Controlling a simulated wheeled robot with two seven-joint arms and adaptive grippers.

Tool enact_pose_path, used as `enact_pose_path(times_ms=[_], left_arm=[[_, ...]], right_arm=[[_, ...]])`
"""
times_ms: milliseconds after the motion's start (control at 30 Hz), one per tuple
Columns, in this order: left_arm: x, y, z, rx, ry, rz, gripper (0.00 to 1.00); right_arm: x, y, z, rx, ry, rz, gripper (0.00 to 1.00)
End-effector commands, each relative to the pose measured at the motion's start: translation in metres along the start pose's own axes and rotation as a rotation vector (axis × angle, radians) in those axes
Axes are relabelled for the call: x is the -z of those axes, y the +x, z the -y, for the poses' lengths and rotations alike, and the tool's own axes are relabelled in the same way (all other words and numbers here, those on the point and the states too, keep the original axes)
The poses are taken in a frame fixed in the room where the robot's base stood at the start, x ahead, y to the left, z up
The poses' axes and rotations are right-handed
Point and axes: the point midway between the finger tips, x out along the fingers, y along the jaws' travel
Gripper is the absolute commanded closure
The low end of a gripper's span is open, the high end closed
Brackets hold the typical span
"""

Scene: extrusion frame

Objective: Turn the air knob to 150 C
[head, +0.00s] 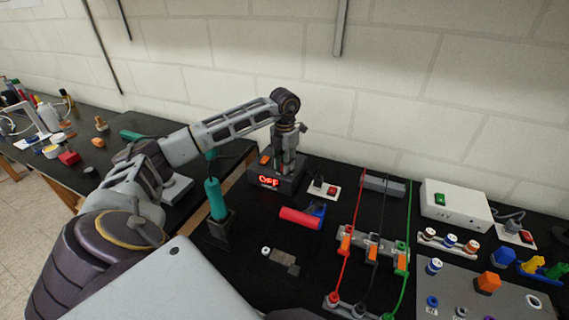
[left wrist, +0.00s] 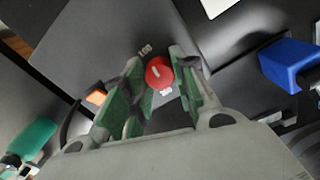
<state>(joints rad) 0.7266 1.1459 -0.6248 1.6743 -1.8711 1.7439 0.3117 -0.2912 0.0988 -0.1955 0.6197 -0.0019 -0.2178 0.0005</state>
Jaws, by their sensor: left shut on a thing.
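The black station (head: 290,186) with a red lit display reading OFF (head: 269,182) stands on the black bench. A round red knob (left wrist: 159,72) with a pale pointer mark sits on its dark top, with small white figures beside it that are too blurred to read surely. My left gripper (head: 285,168) points down at the station and hides the knob in the head view. In the left wrist view its green-padded fingers (left wrist: 148,84) are on either side of the knob, shut on it. My right gripper is not in view.
An orange switch (head: 265,160) sits on the station's left. A teal-handled tool (head: 216,199) stands upright in a dark holder at front left. A red cylinder (head: 300,217) lies in front. Red, black and green cables (head: 345,250) and a white box (head: 455,204) are to the right.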

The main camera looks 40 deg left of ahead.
Motion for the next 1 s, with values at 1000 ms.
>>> enact_pose_path(times_ms=[1000], left_arm=[[-0.0008,-0.0004,-0.0016,-0.002,0.770,0.002,0.97]], right_arm=[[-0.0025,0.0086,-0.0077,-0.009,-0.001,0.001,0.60]])
